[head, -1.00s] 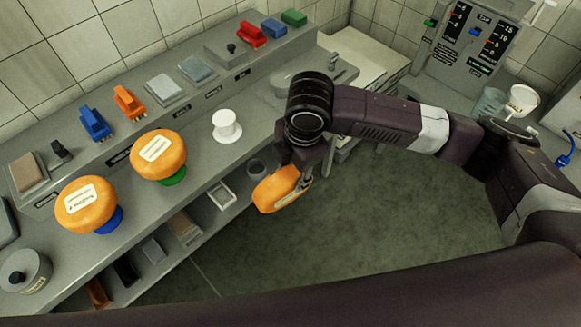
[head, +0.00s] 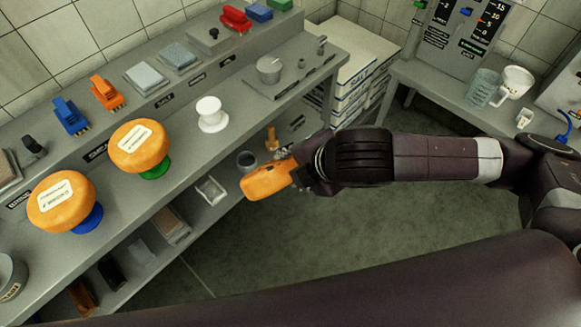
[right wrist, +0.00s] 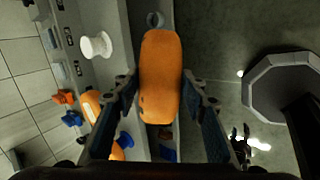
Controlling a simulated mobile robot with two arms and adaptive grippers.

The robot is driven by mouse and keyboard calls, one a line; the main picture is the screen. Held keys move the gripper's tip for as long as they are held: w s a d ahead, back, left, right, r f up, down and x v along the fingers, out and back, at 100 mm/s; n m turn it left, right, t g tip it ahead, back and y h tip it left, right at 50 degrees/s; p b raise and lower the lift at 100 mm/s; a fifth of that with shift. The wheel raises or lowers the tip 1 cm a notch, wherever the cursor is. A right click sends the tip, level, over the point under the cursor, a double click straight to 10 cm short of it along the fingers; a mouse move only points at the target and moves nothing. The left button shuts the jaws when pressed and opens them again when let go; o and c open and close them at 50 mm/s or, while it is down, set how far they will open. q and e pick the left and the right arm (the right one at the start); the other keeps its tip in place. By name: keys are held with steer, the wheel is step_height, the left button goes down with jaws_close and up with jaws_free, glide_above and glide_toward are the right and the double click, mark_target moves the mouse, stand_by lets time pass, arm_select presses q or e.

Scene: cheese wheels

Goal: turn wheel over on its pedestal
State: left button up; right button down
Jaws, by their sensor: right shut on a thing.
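My right gripper (head: 296,178) is shut on an orange cheese wheel (head: 262,182) and holds it in the air in front of the bench. In the right wrist view the wheel (right wrist: 160,75) stands on edge between the two fingers (right wrist: 160,98). A white pedestal (head: 211,114) stands bare on the bench, left of and beyond the held wheel. A second orange wheel (head: 138,148) with a pale label up sits on a green pedestal (head: 155,169). A third orange wheel (head: 60,202), label up, sits on a blue pedestal (head: 90,218). My left gripper is not in view.
The grey bench (head: 235,105) has a raised back shelf with blue and orange brushes (head: 107,93) and grey blocks. Open shelves below the bench hold trays (head: 211,190). A side counter with a white mug (head: 513,84) is at right. Floor space is clear in front.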

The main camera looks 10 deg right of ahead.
steer(key=shift+s+f+t+y+b, duration=0.25)
steer(key=shift+t+b, duration=0.25)
steer(key=shift+b, duration=0.35)
steer(key=shift+d+r+p, duration=0.1)
steer(key=shift+r+p, duration=0.15)
steer(key=shift+p, duration=0.35)
steer(key=shift+s+d+f+t+y+p, duration=0.2)
steer(key=shift+t+p, duration=0.3)
steer(key=shift+p, duration=0.65)
steer(key=shift+s+f, duration=0.1)
steer(key=shift+f, duration=0.25)
steer(key=shift+s+d+f+t+y+b, duration=0.25)
steer(key=shift+f+t+y+b, duration=0.8)
steer(key=shift+b, duration=1.7)
steer(key=shift+s+f+t+y+b, duration=0.35)
steer(key=shift+t+b, duration=1.25)
steer(key=shift+b, duration=1.15)
steer(key=shift+s+d+f+t+y+b, duration=0.25)
steer(key=shift+f+t+y+b, duration=0.8)
steer(key=shift+b, duration=1.7)
steer(key=shift+r+t+h, duration=0.2)
steer(key=shift+t+h, duration=0.2)
steer(key=shift+h, duration=0.2)
